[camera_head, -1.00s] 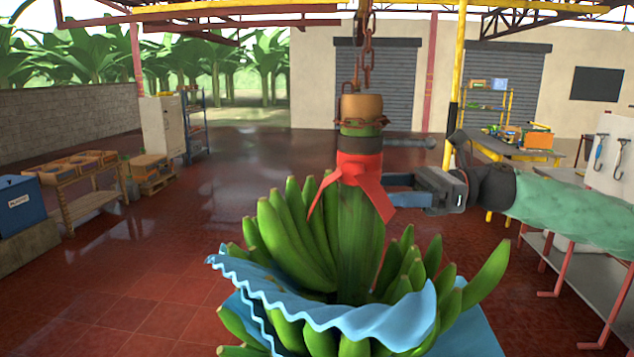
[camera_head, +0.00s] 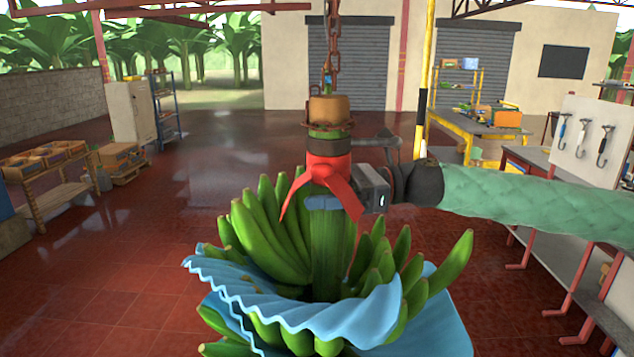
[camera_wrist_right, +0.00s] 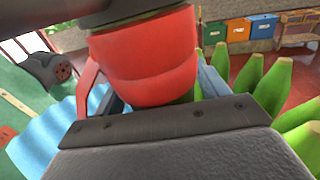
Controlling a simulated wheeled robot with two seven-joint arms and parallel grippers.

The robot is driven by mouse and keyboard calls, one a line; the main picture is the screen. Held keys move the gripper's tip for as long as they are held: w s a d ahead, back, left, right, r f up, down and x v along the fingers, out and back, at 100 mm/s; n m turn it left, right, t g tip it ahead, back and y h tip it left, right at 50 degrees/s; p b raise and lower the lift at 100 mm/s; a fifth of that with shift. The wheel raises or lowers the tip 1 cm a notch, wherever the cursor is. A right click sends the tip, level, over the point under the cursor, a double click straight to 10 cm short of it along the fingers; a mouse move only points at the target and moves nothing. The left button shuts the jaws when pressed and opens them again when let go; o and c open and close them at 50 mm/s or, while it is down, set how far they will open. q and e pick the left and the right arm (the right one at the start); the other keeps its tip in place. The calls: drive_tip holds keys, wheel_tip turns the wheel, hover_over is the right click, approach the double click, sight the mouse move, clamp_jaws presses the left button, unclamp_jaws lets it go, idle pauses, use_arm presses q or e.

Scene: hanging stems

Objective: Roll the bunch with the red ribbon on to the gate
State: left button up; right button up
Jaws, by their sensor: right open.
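The banana bunch (camera_head: 275,230) hangs upright from a chain (camera_head: 333,50), with a blue wavy sheet (camera_head: 350,322) around its lower hands. The red ribbon (camera_head: 328,170) is tied round its stem below a dark band, tails hanging. My right gripper (camera_head: 338,182) reaches in from the right at ribbon height. It is open, one finger crossing in front of the stem, the other partly hidden behind. In the right wrist view the ribbon (camera_wrist_right: 148,60) fills the space between the fingers; contact cannot be told. My left gripper is not in view. I cannot make out the gate.
A yellow post (camera_head: 424,85) stands behind my right wrist. A workbench (camera_head: 470,128) and a white board with hooks (camera_head: 590,140) are at the right. Crates on a wooden stand (camera_head: 50,190) and a cabinet (camera_head: 130,112) are at the left. The red floor between is clear.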

drive_tip(key=shift+a, duration=0.3)
drive_tip(key=shift+d, duration=0.1)
